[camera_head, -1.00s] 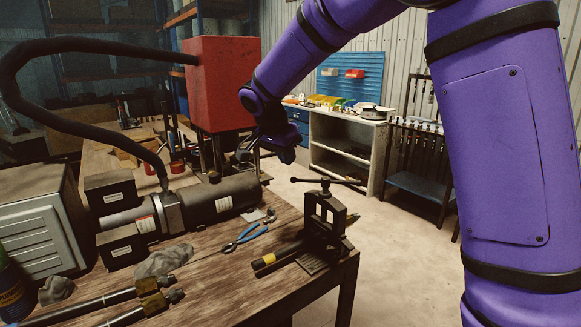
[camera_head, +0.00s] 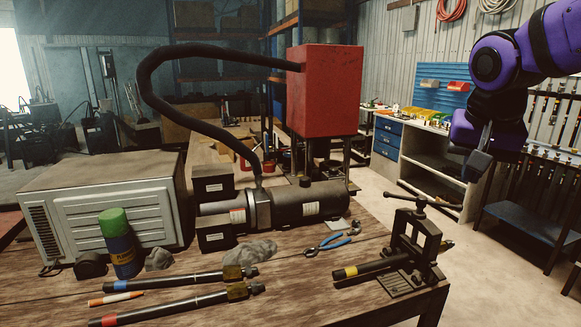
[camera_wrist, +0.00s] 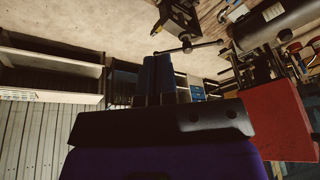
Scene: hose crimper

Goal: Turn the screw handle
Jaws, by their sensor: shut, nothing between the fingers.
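The screw handle (camera_head: 422,203) is a dark T-bar with ball ends on top of a small black screw clamp (camera_head: 425,245). The clamp stands at the bench's right front corner, with a dark hose with a yellow band lying in it. In the wrist view the handle (camera_wrist: 188,46) shows just beyond my fingertips, with the clamp (camera_wrist: 178,18) at the top. My gripper (camera_head: 474,166) is to the right of the handle and higher in the head view, apart from it. Its blue-grey fingers (camera_wrist: 156,62) are shut and empty.
The wooden bench (camera_head: 290,265) holds a pump motor (camera_head: 310,205), a red tank (camera_head: 326,90), blue pliers (camera_head: 332,245), a spray can (camera_head: 120,245) and hose ends. A shelf unit (camera_head: 440,150) stands behind. Floor is clear to the bench's right.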

